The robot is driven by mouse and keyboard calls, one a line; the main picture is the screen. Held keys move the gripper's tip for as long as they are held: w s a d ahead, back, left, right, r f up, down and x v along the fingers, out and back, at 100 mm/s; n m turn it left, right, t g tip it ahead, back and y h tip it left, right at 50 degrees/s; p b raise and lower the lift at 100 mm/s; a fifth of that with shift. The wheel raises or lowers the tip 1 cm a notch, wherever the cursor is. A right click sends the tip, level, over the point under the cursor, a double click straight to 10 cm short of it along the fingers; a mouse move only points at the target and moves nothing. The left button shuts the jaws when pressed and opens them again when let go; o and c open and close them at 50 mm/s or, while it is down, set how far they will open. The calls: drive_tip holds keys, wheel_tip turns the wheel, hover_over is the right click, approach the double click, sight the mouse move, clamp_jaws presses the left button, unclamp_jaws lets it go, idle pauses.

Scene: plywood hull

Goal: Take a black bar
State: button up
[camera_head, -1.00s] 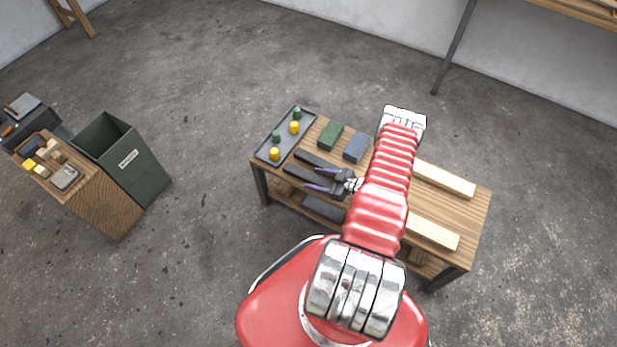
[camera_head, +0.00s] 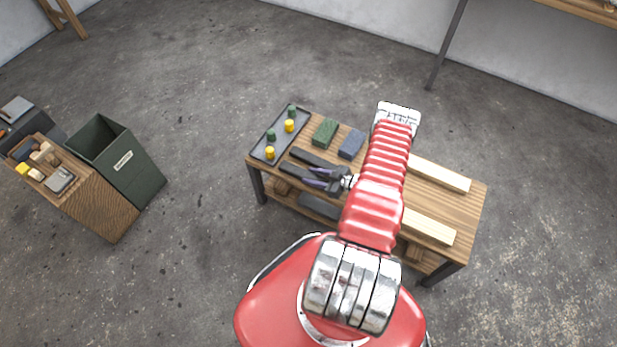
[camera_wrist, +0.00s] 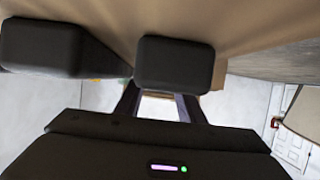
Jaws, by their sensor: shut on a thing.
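Two black bars lie side by side on the wooden bench. My gripper (camera_head: 314,178) is shut on the nearer black bar (camera_head: 291,172), with its purple fingers on either side of the bar's right part. This held bar shows its end in the middle of the wrist view (camera_wrist: 175,62), between the fingers. The other black bar (camera_head: 305,157) lies just behind it, apart from my gripper, and shows at the left in the wrist view (camera_wrist: 40,47). The held bar appears at bench height; I cannot tell whether it still touches the top.
A tray (camera_head: 264,147) with green and yellow pegs stands at the bench's left end. A green block (camera_head: 325,133) and a blue block (camera_head: 351,144) lie behind the bars. Pale wood strips (camera_head: 440,175) lie right. A dark bin (camera_head: 128,162) stands on the floor at left.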

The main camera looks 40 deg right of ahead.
sight(312, 177)
clamp_jaws()
drive_tip(key=shift+r, duration=0.1)
wheel_tip(312, 177, up, 10)
idle(0.9)
idle(0.4)
